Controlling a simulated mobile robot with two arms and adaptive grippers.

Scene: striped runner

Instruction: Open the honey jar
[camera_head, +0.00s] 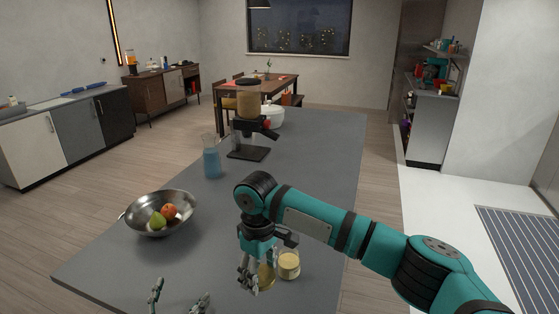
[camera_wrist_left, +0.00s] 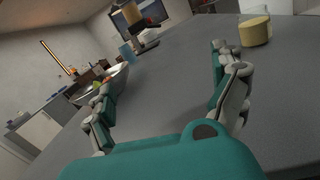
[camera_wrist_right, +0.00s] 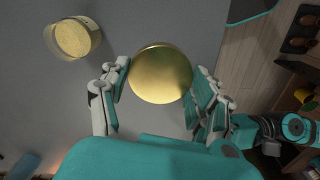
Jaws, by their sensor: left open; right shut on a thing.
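A round gold lid (camera_wrist_right: 160,73) lies between the fingers of my right gripper (camera_wrist_right: 157,85), which is shut on it. My left gripper (camera_head: 180,294) is open and empty at the bottom edge of the head view.
A metal bowl (camera_head: 146,222) with fruit stands on the grey counter (camera_head: 310,165) at left. Farther back are a blue-filled carafe (camera_head: 211,160), a dark coffee grinder (camera_head: 248,125) and a white bowl (camera_head: 271,116). The counter's middle is clear.

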